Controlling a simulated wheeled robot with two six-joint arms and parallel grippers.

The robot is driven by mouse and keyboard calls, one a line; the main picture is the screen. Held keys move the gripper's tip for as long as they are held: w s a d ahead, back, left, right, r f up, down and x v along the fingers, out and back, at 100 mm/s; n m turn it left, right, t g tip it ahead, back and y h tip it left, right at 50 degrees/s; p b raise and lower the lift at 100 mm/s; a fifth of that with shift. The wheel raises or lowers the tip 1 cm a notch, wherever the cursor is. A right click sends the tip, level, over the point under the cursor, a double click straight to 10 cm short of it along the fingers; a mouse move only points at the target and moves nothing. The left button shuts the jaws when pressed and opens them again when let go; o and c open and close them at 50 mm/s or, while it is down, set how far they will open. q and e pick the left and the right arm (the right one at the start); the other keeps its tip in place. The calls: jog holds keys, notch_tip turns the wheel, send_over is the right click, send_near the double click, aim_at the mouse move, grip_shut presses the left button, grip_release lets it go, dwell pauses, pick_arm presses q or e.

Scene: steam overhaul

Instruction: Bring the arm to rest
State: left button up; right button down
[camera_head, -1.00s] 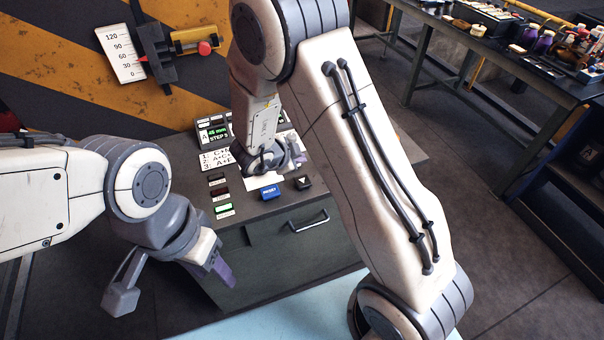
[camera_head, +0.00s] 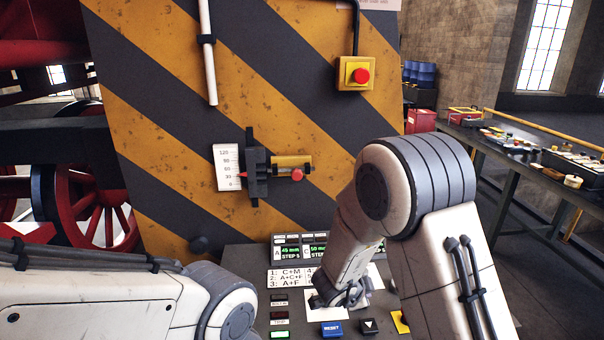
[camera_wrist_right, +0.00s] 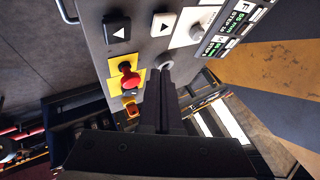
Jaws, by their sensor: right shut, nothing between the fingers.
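My right arm comes in from the right in the head view and bends down over the control panel. Its gripper (camera_head: 352,294) is low over the panel, partly hidden by its own wrist. In the right wrist view the dark fingers of this gripper (camera_wrist_right: 161,78) are together with nothing between them. Their tips appear close to a round grey part on the panel; I cannot tell whether they touch. My left arm lies at the lower left of the head view, with its gripper below the frame.
The control panel (camera_head: 247,262) carries lit displays, a blue reset button (camera_head: 331,329) and arrow buttons (camera_wrist_right: 117,29). A red button (camera_wrist_right: 129,80) sits on yellow in the wrist view. Behind stand a striped wall with a scale (camera_head: 228,168) and a red stop button (camera_head: 361,75). A cluttered workbench (camera_head: 540,150) is right.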

jog(key=s+a+r+n+y, duration=0.4)
jog(key=r+n+y, duration=0.15)
jog(key=n, duration=0.45)
jog(key=s+d+n+g, duration=0.4)
jog(key=s+n, duration=0.4)
jog(key=s, duration=0.5)
jog(key=s+a+r+n+g, duration=0.1)
jog(key=s+a+r+n, duration=0.1)
jog(key=s+a, duration=0.4)
jog(key=s+a+r+n+g+y+b, duration=0.1)
jog(key=s+a+r+n, duration=0.1)
jog(key=s+a+n, duration=0.3)
jog(key=shift+s+a+r, duration=0.35)
jog(key=shift+s+a, duration=0.75)
jog(key=shift+a, duration=0.05)
jog(key=shift+d, duration=0.1)
dwell(1.4)
